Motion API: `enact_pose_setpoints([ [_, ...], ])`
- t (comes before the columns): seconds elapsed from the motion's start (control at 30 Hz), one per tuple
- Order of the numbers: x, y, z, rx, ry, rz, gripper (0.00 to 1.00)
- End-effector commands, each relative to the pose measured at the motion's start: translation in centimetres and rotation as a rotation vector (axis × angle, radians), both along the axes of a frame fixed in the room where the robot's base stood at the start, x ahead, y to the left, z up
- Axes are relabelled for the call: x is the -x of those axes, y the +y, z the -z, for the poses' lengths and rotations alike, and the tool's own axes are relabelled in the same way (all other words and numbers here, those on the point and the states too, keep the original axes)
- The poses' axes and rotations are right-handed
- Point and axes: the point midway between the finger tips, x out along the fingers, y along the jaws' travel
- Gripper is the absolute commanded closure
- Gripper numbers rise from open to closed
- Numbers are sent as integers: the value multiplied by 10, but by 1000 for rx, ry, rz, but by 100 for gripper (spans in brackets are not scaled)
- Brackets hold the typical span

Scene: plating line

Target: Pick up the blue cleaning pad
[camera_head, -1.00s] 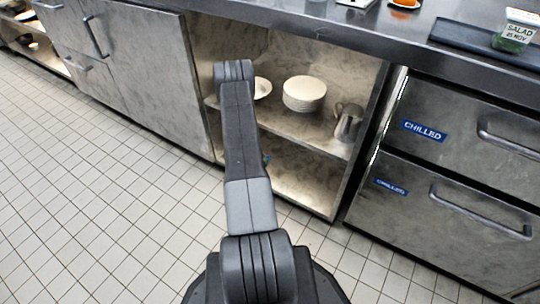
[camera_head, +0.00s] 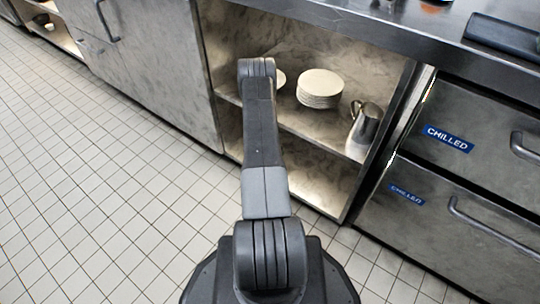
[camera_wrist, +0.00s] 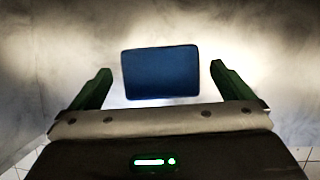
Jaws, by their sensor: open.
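The blue cleaning pad (camera_wrist: 161,73) shows in the wrist view as a dark blue rectangle with rounded corners. It is ahead of my gripper (camera_wrist: 161,82), in line with the space between the two green fingers. The fingers are apart and nothing is held. How far the pad is from the fingertips is hard to tell. In the head view my arm hides the gripper and the pad.
An open cabinet has a shelf (camera_head: 300,124) with stacked white plates (camera_head: 320,88) and a metal jug (camera_head: 365,124). Drawers marked chilled (camera_head: 455,190) stand to the right. A steel counter (camera_head: 400,30) runs above. Tiled floor (camera_head: 90,200) is clear at left.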

Motion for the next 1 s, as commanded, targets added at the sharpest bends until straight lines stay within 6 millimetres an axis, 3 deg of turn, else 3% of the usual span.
enact_pose_setpoints([
  [0.03,-1,-1,11,0,1,1,0],
  [0.13,-5,-3,20,0,0,0,0],
  [0.43,-7,-4,22,0,0,-1,0],
  [0.63,-7,-4,22,0,0,-1,36],
  [1.0,-8,-4,17,0,0,0,36],
])
